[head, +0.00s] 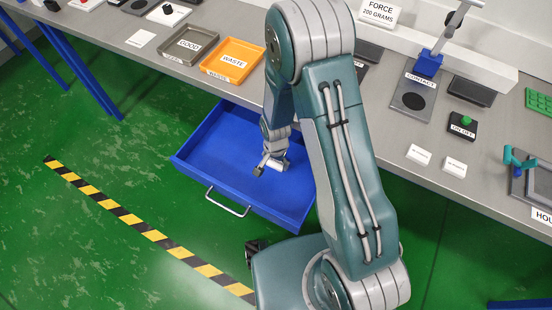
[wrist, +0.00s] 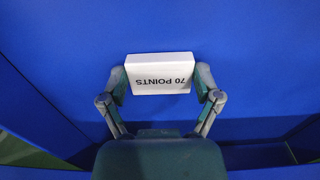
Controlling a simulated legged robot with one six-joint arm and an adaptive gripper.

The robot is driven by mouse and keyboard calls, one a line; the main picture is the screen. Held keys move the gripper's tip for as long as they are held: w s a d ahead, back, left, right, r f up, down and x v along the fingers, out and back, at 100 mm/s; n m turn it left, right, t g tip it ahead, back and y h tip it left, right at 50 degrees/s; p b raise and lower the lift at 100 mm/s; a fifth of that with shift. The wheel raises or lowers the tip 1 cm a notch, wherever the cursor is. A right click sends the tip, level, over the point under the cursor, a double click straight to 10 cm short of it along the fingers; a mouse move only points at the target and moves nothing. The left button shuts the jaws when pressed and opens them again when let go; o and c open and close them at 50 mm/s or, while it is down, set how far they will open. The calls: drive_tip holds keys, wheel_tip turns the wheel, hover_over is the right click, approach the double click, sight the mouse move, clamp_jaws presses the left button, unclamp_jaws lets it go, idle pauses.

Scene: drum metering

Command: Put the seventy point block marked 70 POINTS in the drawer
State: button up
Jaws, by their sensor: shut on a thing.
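The white block marked 70 POINTS (wrist: 160,67) is between the two fingers of my gripper (wrist: 160,88), which is shut on it. In the wrist view its label reads upside down and blue drawer surface lies behind it. The blue drawer (head: 215,150) is pulled out under the bench, with a metal handle on its front. In the head view my gripper (head: 268,168) is over the drawer's interior, pointing down. The block is not clear in the head view. I cannot tell whether it touches the drawer floor.
The grey bench (head: 140,52) runs above the drawer, with a GOOD tray (head: 170,53), an orange WASTE tray (head: 228,72) and a CONTACT fixture (head: 412,95). A yellow and black stripe (head: 150,233) crosses the green floor in front of the drawer.

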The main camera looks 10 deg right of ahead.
drive_tip(key=shift+a, duration=0.15)
drive_tip(key=o, duration=0.8)
drive_tip(key=shift+f, duration=0.1)
drive_tip(key=shift+c, duration=0.2)
drive_tip(key=shift+d, duration=0.2)
wheel_tip(320, 180, up, 12)
wheel_tip(320, 180, up, 10)
drive_tip(key=n+t, duration=0.2)
hover_over(276, 163)
drive_tip(key=s+d, duration=0.1)
drive_tip(key=d, duration=0.1)
drive_tip(key=s+d+r+n+t, duration=0.1)
drive_tip(key=s+d+r+n, duration=0.1)
drive_tip(key=s+r, duration=0.5)
drive_tip(key=s+d+r+n+t, duration=0.2)
drive_tip(key=s+d+r+n, duration=0.1)
drive_tip(key=s+r, duration=0.4)
wheel_tip(276, 163, up, 3)
drive_tip(key=shift+s+d+n+t, duration=0.3)
drive_tip(key=shift+s, duration=0.1)
